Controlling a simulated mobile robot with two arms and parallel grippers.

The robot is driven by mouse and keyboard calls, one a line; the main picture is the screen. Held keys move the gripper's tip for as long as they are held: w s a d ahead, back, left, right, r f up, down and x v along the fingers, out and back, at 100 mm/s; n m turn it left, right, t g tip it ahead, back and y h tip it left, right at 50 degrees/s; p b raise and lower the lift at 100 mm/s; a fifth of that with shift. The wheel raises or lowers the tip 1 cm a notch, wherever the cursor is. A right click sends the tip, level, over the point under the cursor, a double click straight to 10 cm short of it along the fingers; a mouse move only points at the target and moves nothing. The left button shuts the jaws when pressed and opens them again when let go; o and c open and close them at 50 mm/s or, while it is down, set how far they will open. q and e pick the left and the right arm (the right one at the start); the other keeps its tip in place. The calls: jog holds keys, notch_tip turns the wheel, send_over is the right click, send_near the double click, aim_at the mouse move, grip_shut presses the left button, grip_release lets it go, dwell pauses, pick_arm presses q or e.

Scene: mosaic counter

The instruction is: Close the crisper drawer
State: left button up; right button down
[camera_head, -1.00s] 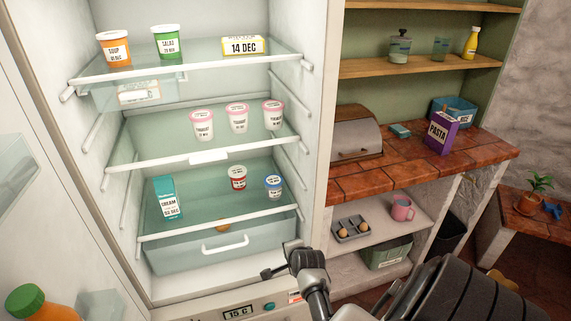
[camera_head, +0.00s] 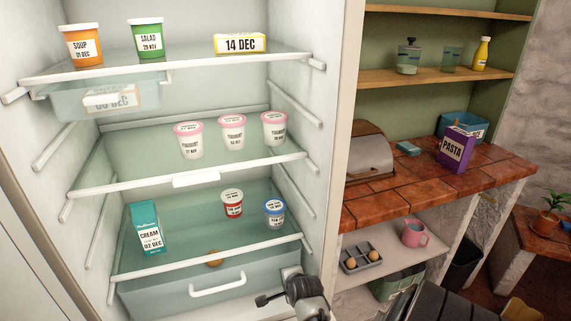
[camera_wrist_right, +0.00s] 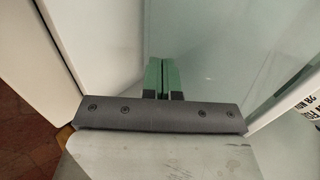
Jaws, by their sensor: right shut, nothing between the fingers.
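The crisper drawer (camera_head: 168,299) is the clear pale-green bin at the bottom of the fridge, with a white bar handle (camera_head: 217,285) on its front. Its front lies just below the edge of the lowest glass shelf (camera_head: 180,262); I cannot tell how far out it stands. A round orange-brown item (camera_head: 215,261) shows through the glass. My right gripper (camera_head: 280,287) is in front of the drawer's right end, right of the handle. In the right wrist view its green-padded fingers (camera_wrist_right: 162,75) are together and empty, near a pale translucent panel. Contact is unclear. My left gripper is not in view.
The lowest shelf holds a cream carton (camera_head: 147,228) and two small tubs; yogurt cups (camera_head: 232,133) stand above. The fridge's right wall (camera_head: 340,130) rises beside my right arm. A brick counter (camera_head: 400,195) with a pasta box (camera_head: 455,148) is at the right.

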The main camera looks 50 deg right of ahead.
aim_at(284, 266)
jog(key=shift+w+d+f, duration=0.1)
jog(key=shift+w+d, duration=0.2)
jog(key=shift+w, duration=0.1)
jog(key=shift+s+a+r, duration=0.2)
jog(key=shift+s+r, duration=0.05)
jog(key=shift+w+d, duration=0.1)
jog(key=shift+w, duration=0.05)
jog(key=w+d, duration=0.1)
jog(key=w, duration=0.1)
jog(key=w+d, duration=0.1)
jog(key=w, duration=0.1)
jog(key=shift+d, duration=0.2)
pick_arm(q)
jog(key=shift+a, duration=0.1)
pick_arm(e)
jog(key=shift+r, duration=0.15)
jog(key=shift+r, duration=0.1)
